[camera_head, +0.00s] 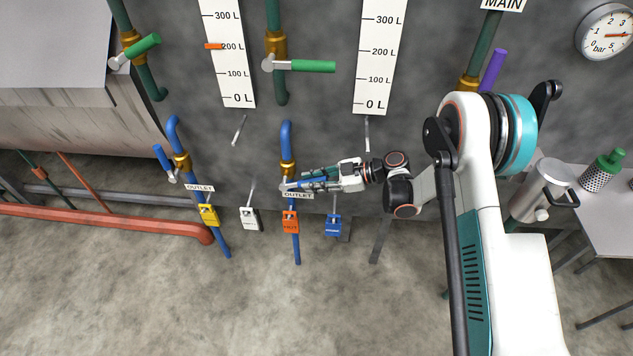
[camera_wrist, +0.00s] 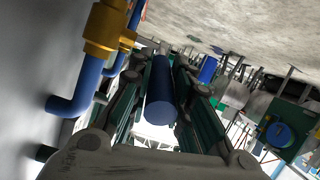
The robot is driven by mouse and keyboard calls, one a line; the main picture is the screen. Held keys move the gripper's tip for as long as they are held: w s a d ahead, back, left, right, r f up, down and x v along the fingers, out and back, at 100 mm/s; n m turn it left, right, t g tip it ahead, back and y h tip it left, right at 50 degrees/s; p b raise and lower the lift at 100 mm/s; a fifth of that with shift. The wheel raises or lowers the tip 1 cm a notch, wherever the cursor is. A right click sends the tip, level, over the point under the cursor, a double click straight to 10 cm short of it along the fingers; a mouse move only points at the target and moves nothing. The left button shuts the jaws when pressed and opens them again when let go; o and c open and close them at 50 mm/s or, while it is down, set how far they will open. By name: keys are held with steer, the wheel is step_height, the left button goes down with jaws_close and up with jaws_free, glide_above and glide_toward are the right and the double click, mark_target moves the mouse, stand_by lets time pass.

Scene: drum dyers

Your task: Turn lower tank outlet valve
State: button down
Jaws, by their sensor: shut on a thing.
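The right outlet valve (camera_head: 287,168) is beside my gripper (camera_head: 305,183), which reaches in from the right. In the wrist view, my gripper is shut on a blue handle (camera_wrist: 160,88), a round bar lying between the two fingers. In the head view the fingers largely hide this handle. The left outlet valve (camera_head: 182,163) has its own blue lever (camera_head: 163,157), tilted up to the left and untouched.
Yellow (camera_head: 208,214), white (camera_head: 249,218), orange (camera_head: 290,222) and blue (camera_head: 333,227) tags hang low near the pipes. Green-handled valves (camera_head: 313,66) sit above. A red pipe (camera_head: 110,216) runs low at left.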

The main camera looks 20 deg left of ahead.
steer(key=shift+a+r+h, duration=0.15)
steer(key=shift+r+h, duration=0.15)
steer(key=shift+r, duration=0.05)
steer(key=c, duration=1.4)
jaws_free()
steer(key=shift+f, duration=0.1)
steer(key=shift+c, duration=0.2)
steer(key=v, duration=1.2)
steer(key=shift+s, duration=0.1)
steer(key=shift+c, duration=0.2)
